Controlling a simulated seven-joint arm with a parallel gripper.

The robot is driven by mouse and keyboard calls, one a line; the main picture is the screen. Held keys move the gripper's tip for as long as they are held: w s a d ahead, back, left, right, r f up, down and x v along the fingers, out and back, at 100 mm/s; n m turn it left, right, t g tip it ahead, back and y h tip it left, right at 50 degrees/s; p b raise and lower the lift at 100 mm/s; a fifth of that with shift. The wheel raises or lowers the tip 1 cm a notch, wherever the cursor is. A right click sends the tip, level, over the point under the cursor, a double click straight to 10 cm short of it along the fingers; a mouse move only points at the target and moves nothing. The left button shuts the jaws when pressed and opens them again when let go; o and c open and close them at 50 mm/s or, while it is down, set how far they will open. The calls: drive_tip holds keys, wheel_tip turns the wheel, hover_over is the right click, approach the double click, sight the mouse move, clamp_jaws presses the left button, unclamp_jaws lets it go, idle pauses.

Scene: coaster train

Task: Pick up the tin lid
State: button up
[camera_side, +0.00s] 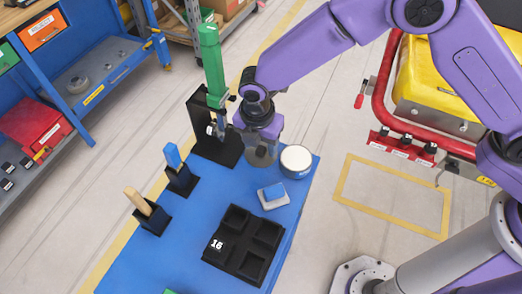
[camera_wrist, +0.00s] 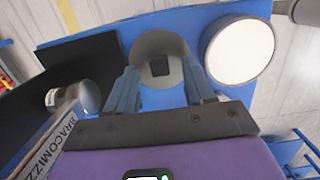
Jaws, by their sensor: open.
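A round grey lid-like disc (camera_wrist: 160,48) with a dark square knob (camera_wrist: 159,66) at its middle shows in the wrist view; I take it for the tin lid. My gripper (camera_wrist: 160,78) is open, its two blue-grey fingers left and right of the knob with gaps on both sides. In the side view my gripper (camera_side: 262,143) points down over a greyish round body (camera_side: 262,157), which it partly hides. I cannot tell how far the fingertips are above the disc. Nothing is held.
A white-topped blue round tin (camera_side: 295,158) stands close on the right. A black stand with a green upright tool (camera_side: 212,60) is close on the left. A blue-and-white block (camera_side: 273,196), a black compartment tray (camera_side: 232,262) and two small black holders (camera_side: 181,180) are on the blue table (camera_side: 185,240).

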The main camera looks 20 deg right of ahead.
drive_tip(key=shift+f, duration=0.7)
clamp_jaws()
drive_tip(key=shift+r, duration=0.1)
